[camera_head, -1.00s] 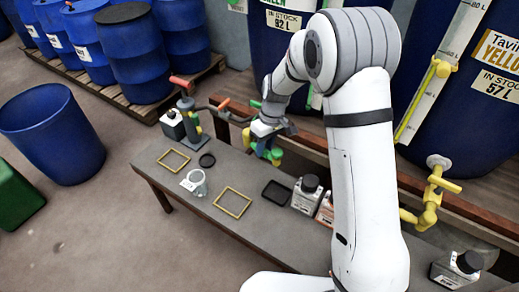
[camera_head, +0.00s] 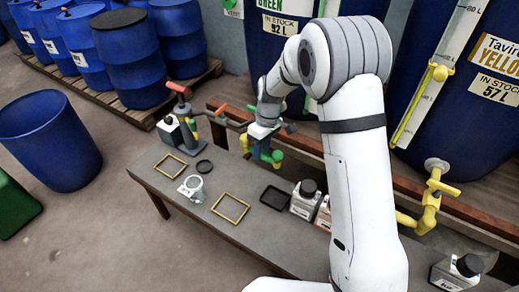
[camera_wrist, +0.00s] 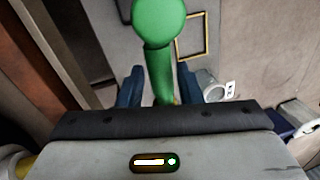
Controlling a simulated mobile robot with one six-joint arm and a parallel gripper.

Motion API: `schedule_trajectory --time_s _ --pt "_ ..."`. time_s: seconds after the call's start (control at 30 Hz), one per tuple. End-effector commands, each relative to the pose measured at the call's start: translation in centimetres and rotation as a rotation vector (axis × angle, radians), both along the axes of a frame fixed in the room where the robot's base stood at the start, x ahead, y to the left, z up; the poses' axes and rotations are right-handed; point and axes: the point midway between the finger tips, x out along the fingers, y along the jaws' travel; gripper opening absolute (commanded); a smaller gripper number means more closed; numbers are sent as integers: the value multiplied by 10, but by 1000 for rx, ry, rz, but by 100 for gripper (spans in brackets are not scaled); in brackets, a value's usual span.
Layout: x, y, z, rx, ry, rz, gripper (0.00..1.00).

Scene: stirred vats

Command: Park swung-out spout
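The green spout (camera_wrist: 161,75) stands between the two blue fingers of my gripper (camera_wrist: 159,88) in the wrist view, its rounded green end toward the top of the picture. The fingers are close to its sides, but I cannot tell whether they press on it. In the head view my gripper (camera_head: 264,140) is over the back edge of the grey bench, with green parts (camera_head: 277,157) showing just below it. My wrist and arm hide much of the green tap there. The green-labelled vat (camera_head: 265,60) stands behind.
On the bench (camera_head: 225,248) are yellow square outlines (camera_head: 231,208), a clear cup (camera_head: 194,188), a black tray (camera_head: 274,197) and bottles (camera_head: 304,198). A red-handled grey device (camera_head: 181,108) stands left. The yellow tap (camera_head: 430,205) is at right. Floor in front of the bench is open.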

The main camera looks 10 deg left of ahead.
Motion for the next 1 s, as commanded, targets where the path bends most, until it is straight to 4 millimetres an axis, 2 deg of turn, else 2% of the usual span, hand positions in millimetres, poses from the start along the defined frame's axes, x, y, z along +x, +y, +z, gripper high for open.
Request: schedule_trajectory --time_s 0.17,0.43,0.57,0.8,1.0 --pt "-2 -1 -1 -3 6 2 45" --pt "-2 -2 2 -4 8 3 45" --pt "2 -4 18 -4 7 3 45" --pt "11 -7 58 -3 6 1 45" --pt "14 -9 74 -4 7 1 45"
